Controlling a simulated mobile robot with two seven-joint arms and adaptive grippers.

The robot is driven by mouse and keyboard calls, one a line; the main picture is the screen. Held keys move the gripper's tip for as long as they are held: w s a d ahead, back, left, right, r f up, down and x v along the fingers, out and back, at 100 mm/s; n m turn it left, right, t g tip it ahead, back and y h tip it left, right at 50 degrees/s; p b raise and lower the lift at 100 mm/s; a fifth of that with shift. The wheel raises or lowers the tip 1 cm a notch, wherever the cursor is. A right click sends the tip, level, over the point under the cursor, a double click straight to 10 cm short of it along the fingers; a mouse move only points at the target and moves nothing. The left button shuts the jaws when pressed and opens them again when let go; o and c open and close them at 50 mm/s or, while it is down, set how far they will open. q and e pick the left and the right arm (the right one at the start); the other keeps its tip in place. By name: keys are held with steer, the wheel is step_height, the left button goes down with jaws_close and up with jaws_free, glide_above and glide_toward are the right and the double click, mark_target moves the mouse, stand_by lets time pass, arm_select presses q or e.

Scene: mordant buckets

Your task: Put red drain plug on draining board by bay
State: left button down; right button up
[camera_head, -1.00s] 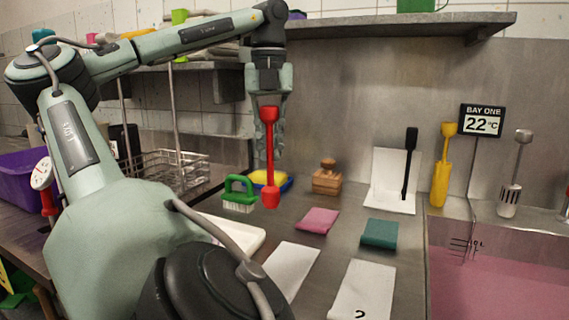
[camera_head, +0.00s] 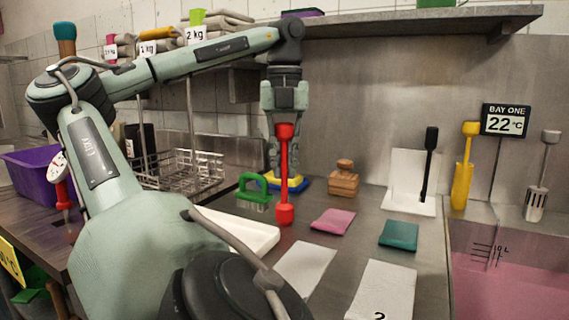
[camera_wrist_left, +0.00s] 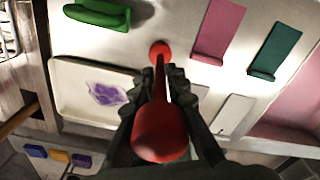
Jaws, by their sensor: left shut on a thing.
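The red drain plug (camera_head: 284,172) is a long red shaft with a thick knob at each end. My left gripper (camera_head: 284,150) is shut on it and holds it upright over the steel draining board (camera_head: 345,255). In the left wrist view the plug (camera_wrist_left: 160,130) stands between my left gripper's fingers (camera_wrist_left: 158,92), its far red end over the board. I cannot tell whether its lower end touches the board. The pink bay (camera_head: 505,280) with the BAY ONE sign (camera_head: 506,120) is at the right. My right gripper is not in view.
A green brush (camera_head: 254,192), a white tray (camera_head: 240,230) and a yellow sponge on a blue dish (camera_head: 292,183) are close to the plug. A pink cloth (camera_head: 333,221), a teal cloth (camera_head: 399,235) and white sheets (camera_head: 303,268) lie to the right. A wooden block (camera_head: 344,180) stands behind.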

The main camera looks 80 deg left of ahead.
arm_select(q)
steer(key=c, duration=1.5)
jaws_free()
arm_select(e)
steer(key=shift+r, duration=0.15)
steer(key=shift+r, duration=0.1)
arm_select(q)
steer(key=shift+r+p, duration=0.2)
steer(key=shift+p, duration=0.1)
step_height(320, 180, up, 11)
steer(key=shift+p, duration=0.4)
steer(key=shift+r, duration=0.5)
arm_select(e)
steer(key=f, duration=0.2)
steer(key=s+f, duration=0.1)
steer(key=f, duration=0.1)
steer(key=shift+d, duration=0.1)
